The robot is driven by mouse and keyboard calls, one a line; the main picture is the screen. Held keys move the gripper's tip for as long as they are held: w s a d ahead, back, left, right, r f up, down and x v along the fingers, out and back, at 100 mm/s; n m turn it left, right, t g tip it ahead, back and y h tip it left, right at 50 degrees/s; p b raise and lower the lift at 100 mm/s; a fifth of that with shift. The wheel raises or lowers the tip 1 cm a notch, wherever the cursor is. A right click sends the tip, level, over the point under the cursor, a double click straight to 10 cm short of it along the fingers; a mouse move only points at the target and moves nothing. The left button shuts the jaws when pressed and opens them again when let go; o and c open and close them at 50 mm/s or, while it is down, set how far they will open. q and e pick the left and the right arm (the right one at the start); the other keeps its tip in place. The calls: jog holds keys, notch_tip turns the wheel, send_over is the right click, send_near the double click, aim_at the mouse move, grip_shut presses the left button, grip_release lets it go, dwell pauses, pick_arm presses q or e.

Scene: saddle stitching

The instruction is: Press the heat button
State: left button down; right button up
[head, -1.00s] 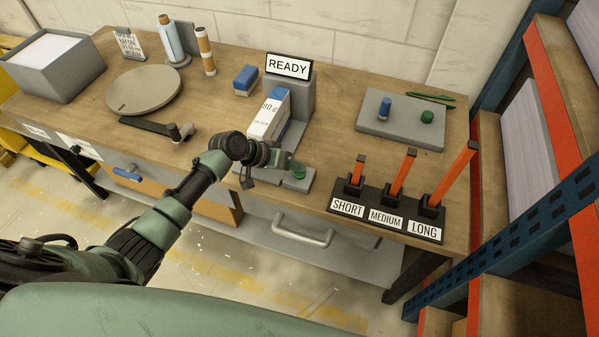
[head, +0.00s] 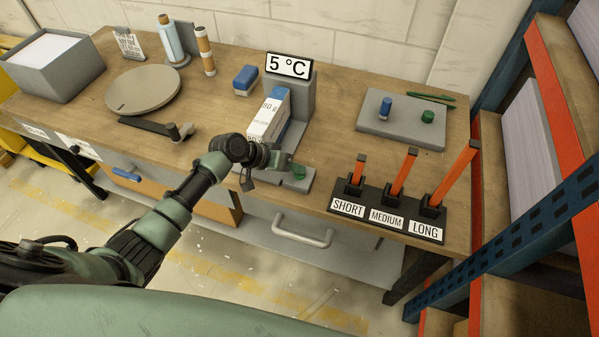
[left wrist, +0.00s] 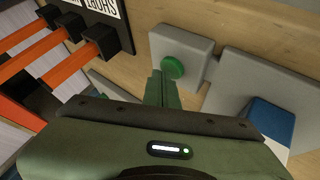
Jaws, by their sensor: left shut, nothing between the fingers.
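A green round button (head: 299,171) sits on a grey block at the front edge of the bench. It also shows in the left wrist view (left wrist: 173,67), just beyond my fingertips. My left gripper (head: 283,160) is shut and empty, beside the button on its left in the head view. In the left wrist view its closed fingers (left wrist: 164,88) point toward the button; I cannot tell whether they touch it. The display (head: 289,65) on the grey device (head: 297,95) behind reads "5 °C". My right gripper is not in view.
A white and blue box (head: 267,120) stands on the device, close behind my left gripper. A black rack (head: 385,211) with orange levers marked SHORT, MEDIUM and LONG is to the right. A grey plate (head: 400,122) with blue and green knobs lies behind it.

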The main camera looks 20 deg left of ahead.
aim_at(296, 175)
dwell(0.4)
pick_arm(q)
jog(key=shift+r+p, duration=0.85)
notch_tip(296, 175, up, 5)
jog(key=p, duration=0.4)
dwell(0.6)
